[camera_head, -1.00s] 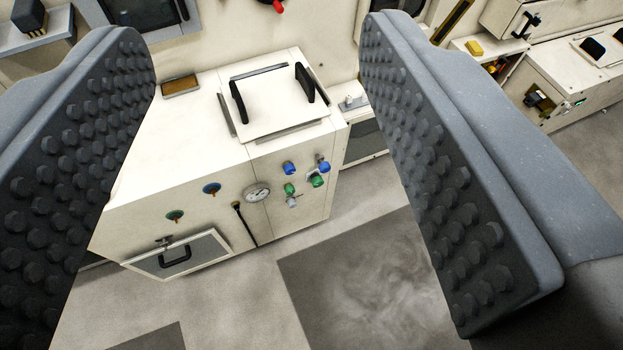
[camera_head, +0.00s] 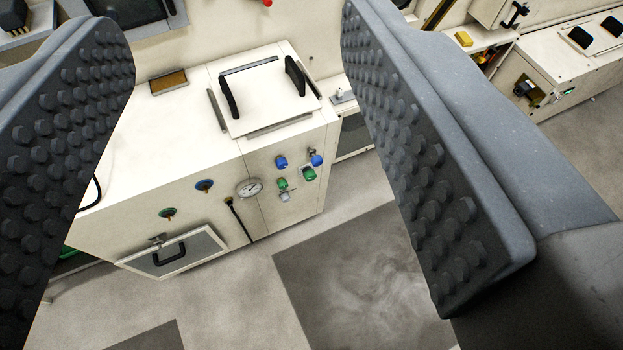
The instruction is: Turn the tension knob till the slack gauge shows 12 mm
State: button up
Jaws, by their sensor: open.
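A round white dial gauge (camera_head: 250,187) is on the front of a cream cabinet, below its top edge. Its reading is too small to make out. Several small blue and green knobs sit to its right, among them a blue knob (camera_head: 281,162) and a green knob (camera_head: 308,173). I cannot tell which is the tension knob. My gripper (camera_head: 235,45) is open and empty, its two studded grey pads wide apart at either side of the picture. It is clear of the cabinet front.
The cream cabinet (camera_head: 130,165) has a lid (camera_head: 265,98) with two black handles on top and a black-handled drawer (camera_head: 172,252) low on its front. Grey floor with a darker mat (camera_head: 350,285) lies open in front. More cabinets (camera_head: 560,70) stand at the right.

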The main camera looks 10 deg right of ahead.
aim_at(310, 175)
jog(key=u, duration=0.15)
jog(key=k, duration=0.85)
jog(key=z, duration=0.65)
jog(key=i, duration=1)
jog(key=z, duration=0.05)
